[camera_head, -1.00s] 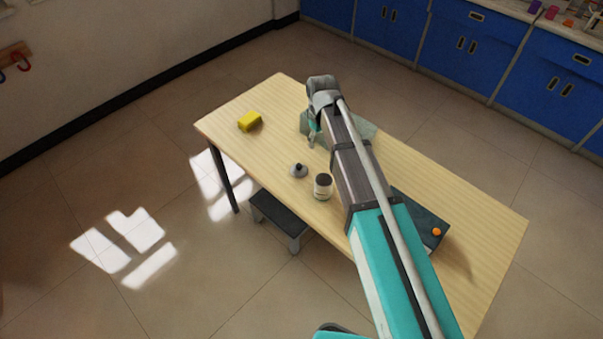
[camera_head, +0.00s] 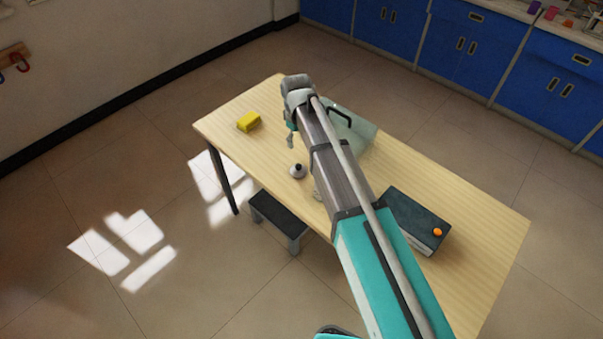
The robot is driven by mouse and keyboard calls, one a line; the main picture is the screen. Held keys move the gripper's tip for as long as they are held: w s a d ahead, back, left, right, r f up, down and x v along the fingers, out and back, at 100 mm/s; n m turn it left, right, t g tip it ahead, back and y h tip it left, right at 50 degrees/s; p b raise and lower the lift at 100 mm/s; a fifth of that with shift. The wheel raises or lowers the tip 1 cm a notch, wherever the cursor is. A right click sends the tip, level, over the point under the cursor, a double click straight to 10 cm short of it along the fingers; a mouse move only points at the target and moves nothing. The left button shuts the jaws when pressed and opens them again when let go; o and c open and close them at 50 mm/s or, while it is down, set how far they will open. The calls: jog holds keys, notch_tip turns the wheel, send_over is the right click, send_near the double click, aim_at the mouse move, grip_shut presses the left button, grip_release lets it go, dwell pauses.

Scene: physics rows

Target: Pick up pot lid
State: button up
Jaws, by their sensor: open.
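The pot lid (camera_head: 298,172) is a small grey disc with a dark knob on top. It lies knob up on the wooden table, near the table's left long edge. My gripper (camera_head: 290,143) points down over the table, just above the lid in the picture and apart from it. It looks small here, but its fingers are open and hold nothing. My arm reaches in from the bottom right and covers part of the table.
A yellow block (camera_head: 249,122) lies on the table (camera_head: 470,245) at the far left. A pale green translucent item (camera_head: 362,134) lies behind the arm. An orange ball (camera_head: 437,232) sits on a dark book (camera_head: 412,212).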

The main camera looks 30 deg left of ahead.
aim_at(298, 166)
jog(key=shift+f+b, duration=3.85)
jog(key=shift+f, duration=0.2)
jog(key=shift+f, duration=0.1)
jog(key=shift+s+d+f+b, duration=0.1)
jog(key=shift+f+b, duration=1.15)
jog(key=shift+b, duration=0.05)
jog(key=shift+s+d+f+b, duration=0.1)
jog(key=shift+f+b, duration=1.15)
jog(key=shift+b, duration=0.05)
grip_shut()
